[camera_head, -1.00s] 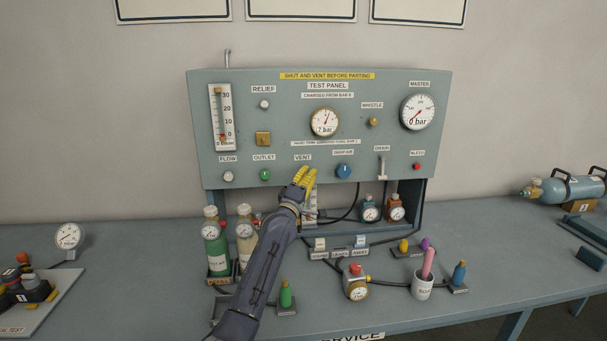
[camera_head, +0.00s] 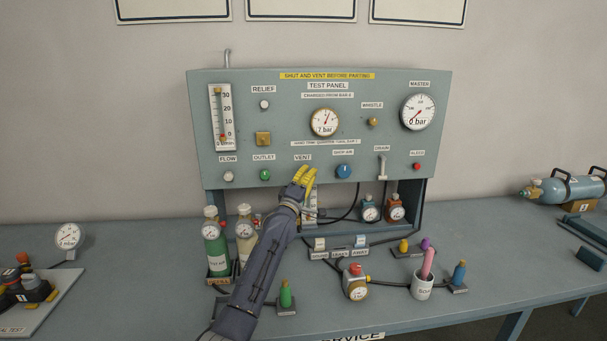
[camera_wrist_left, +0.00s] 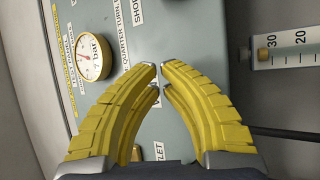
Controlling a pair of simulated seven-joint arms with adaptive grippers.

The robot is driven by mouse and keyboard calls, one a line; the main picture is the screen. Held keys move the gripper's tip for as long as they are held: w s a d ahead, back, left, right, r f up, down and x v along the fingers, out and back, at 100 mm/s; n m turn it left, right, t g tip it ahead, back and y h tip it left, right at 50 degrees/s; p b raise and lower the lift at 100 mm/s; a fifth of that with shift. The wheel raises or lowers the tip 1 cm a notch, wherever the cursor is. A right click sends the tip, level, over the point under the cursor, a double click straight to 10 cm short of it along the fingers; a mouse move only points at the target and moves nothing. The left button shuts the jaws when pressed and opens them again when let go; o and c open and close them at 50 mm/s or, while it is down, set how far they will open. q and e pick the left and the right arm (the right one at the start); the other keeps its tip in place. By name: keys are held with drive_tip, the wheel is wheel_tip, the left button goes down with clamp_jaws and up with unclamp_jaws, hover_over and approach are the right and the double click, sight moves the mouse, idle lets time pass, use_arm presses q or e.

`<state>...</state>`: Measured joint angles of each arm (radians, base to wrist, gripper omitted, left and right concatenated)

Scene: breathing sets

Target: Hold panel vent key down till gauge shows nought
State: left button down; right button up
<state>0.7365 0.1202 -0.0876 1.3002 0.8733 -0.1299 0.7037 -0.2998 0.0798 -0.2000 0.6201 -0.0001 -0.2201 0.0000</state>
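My left gripper (camera_head: 304,178) is in front of the test panel (camera_head: 225,180), just below the VENT label (camera_head: 303,157). The vent key is hidden behind its fingers. In the left wrist view the yellow fingers (camera_wrist_left: 158,76) come together at the tips with only a sliver between them and hold nothing. The label shows partly behind them; I cannot tell whether they touch the panel. The round panel gauge (camera_head: 324,121) seems to read 7 bar; it also shows in the left wrist view (camera_wrist_left: 92,58). My right gripper is not in view.
Bottles (camera_head: 214,247) stand below. A red-topped gauge unit (camera_head: 356,284) and a cup (camera_head: 422,288) are on the bench.

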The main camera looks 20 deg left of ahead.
use_arm(q)
drive_tip(key=shift+w+a, duration=0.25)
drive_tip(key=shift+w, duration=0.15)
idle(1.4)
drive_tip(key=shift+s+d, duration=0.1)
drive_tip(key=shift+s, duration=0.05)
idle(0.8)
drive_tip(key=shift+s+d, duration=0.35)
drive_tip(key=shift+s, duration=0.5)
drive_tip(key=shift+d, duration=0.1)
drive_tip(key=shift+s+d, duration=0.3)
drive_tip(key=shift+s, duration=0.45)
drive_tip(key=shift+s+d, duration=0.3)
drive_tip(key=shift+s, duration=0.45)
drive_tip(key=shift+s+d, duration=0.3)
drive_tip(key=shift+s, duration=0.45)
